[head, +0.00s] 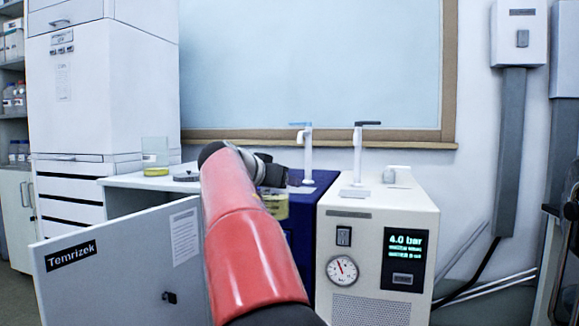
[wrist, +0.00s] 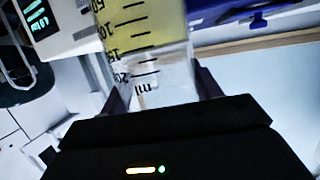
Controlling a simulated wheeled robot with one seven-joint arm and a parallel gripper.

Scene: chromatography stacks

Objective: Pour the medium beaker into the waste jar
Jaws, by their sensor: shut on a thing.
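My gripper (wrist: 163,90) is shut on a clear graduated beaker (wrist: 150,62) with yellow liquid in it. The wrist view shows its black scale marks between the two fingers. In the head view the held beaker (head: 276,207) hangs below my gripper (head: 270,182), in front of the blue unit and partly behind my red arm. Its exact tilt is hard to tell. Another clear glass vessel (head: 155,157) with a little yellow liquid stands on the white bench at the left; I cannot tell whether it is the waste jar. My arm hides part of the bench.
A dark flat round item (head: 186,177) lies on the bench (head: 125,181). A cream pump unit (head: 378,240) with a gauge and a display stands right of the blue unit (head: 300,230). Two white stands (head: 358,155) rise there. A grey Temrizek panel (head: 120,262) stands at front left.

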